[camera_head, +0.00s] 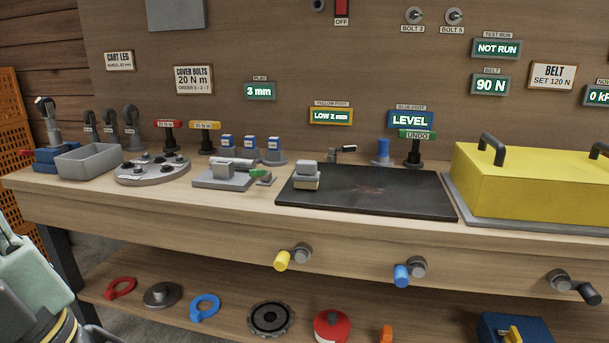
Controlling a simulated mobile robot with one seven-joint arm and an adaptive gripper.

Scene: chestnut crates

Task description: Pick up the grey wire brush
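I cannot single out the grey wire brush with certainty. A small grey block with a pale beige lower layer (307,176) sits on the left part of the dark plate on the bench; it may be the brush. A small dark and silver item (343,150) lies behind the plate's back edge, too small to make out. Only part of my own arm shows at the lower left edge. My gripper is not in view, so nothing shows at its fingers.
The dark plate (400,195) is mostly bare. A yellow cover with dark handles (530,180) stands right of it. A grey tray (88,162), a round disc fixture (152,175) and a grey clamp block (222,182) stand left. Knobs stick out below the bench front (350,236).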

